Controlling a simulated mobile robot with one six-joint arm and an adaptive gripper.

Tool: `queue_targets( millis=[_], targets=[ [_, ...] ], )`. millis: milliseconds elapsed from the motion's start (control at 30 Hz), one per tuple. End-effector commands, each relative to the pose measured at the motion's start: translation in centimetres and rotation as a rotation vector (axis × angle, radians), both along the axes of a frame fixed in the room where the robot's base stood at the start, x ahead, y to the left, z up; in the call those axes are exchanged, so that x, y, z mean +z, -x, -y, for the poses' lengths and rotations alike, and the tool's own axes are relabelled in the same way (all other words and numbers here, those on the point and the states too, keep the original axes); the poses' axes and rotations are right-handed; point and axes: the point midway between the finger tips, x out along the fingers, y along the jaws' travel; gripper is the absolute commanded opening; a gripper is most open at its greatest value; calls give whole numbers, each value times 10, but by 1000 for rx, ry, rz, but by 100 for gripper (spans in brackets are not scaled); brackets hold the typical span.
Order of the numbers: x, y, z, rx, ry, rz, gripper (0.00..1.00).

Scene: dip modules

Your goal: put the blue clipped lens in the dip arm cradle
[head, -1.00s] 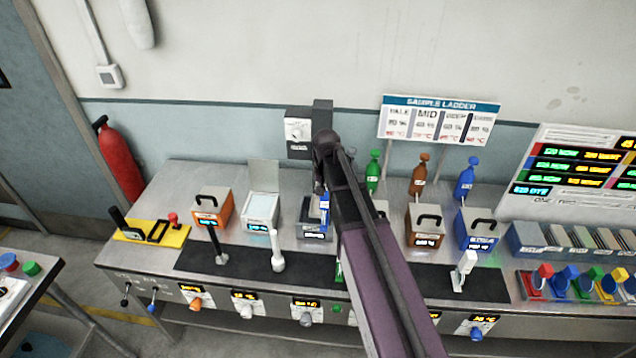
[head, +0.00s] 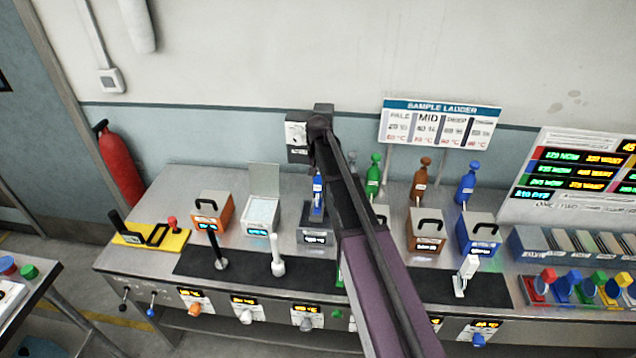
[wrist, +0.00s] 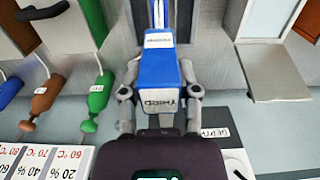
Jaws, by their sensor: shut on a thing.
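The blue clipped lens (wrist: 158,75) is between the two fingers of my gripper (wrist: 158,95) in the wrist view. The fingers are shut on its body, which carries a white label. In the head view the blue piece (head: 318,188) shows upright beside my arm, above the grey module (head: 316,239); my arm hides much of the gripper. The far end of the lens overlaps grey parts in the wrist view, and I cannot tell whether they touch. I cannot clearly make out the dip arm cradle.
A depth dial box (head: 297,134) is behind my arm's end. An orange module (head: 213,212) and a white module with raised lid (head: 262,212) stand left. Brown (head: 426,232) and blue (head: 478,235) modules stand right. A green bottle (head: 373,178) is close to my arm.

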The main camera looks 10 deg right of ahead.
Motion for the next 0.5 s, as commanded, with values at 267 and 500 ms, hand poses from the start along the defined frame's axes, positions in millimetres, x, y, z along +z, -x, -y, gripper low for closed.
queue_targets(
  millis=[267,500],
  targets=[
    [-2,-17,0,-1,0,0,0],
    [-26,-13,1,-1,0,0,0]
  ],
)
